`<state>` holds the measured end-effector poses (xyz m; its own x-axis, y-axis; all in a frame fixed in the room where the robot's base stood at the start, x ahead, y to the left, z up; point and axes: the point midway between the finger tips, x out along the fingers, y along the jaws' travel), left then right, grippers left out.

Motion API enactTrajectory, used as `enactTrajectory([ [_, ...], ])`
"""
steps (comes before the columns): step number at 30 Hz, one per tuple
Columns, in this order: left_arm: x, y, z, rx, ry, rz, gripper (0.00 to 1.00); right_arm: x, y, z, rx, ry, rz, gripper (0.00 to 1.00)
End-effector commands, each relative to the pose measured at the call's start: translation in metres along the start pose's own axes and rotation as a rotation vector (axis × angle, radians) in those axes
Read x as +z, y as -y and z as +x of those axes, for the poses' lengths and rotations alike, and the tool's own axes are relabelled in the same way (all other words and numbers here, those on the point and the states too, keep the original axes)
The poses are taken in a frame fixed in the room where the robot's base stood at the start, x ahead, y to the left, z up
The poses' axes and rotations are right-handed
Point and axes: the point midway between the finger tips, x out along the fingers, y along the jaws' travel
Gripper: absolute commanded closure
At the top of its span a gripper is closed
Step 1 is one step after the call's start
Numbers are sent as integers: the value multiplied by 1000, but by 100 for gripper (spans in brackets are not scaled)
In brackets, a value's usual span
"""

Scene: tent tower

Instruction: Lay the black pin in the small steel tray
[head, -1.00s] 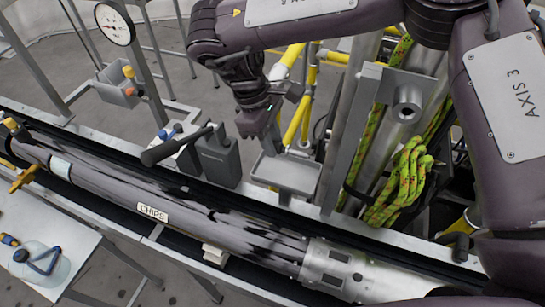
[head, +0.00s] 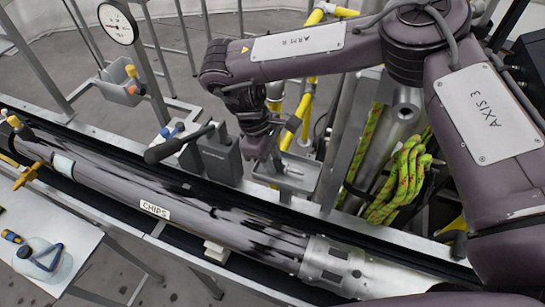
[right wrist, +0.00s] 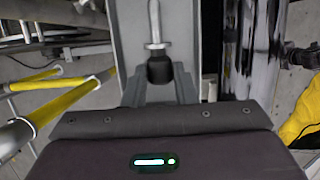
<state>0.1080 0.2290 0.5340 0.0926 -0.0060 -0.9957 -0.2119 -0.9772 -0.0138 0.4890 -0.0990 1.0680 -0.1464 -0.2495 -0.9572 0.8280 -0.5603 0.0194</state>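The small steel tray (head: 312,183) is at the middle of the head view, on the rail behind the long dark tube. My right gripper (head: 276,163) points down at the tray's left part. In the right wrist view the pin (right wrist: 159,70) has a black end between my right gripper's fingers (right wrist: 160,92), which seem to touch it on both sides. Its pale steel shaft points away over the tray's floor (right wrist: 130,25). I cannot tell whether the shaft touches the floor. My left gripper is not in view.
A dark grey block (head: 220,158) with a black-handled lever (head: 165,150) stands just left of the tray. A coiled green rope (head: 402,180) and a steel post are to the right. The tube labelled CHIPS (head: 155,209) runs across the front.

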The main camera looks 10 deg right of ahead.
Motion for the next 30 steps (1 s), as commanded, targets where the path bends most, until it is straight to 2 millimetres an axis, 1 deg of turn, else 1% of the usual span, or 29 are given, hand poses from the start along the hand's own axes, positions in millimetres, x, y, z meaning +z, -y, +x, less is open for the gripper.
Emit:
enactTrajectory([
  [1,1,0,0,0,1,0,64,0,0,0,0,0,0,68],
  [4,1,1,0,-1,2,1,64,0,0,0,0,1,0,55],
  [11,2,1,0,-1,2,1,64,0,0,0,0,1,0,55],
  [16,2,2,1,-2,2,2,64,1,-1,-8,4,-1,0,55],
  [20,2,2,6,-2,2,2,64,0,-1,-29,7,-2,0,55],
  [27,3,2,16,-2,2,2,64,0,-1,-82,8,-2,1,55],
  [30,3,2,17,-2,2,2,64,0,-1,-100,7,-1,0,55],
])
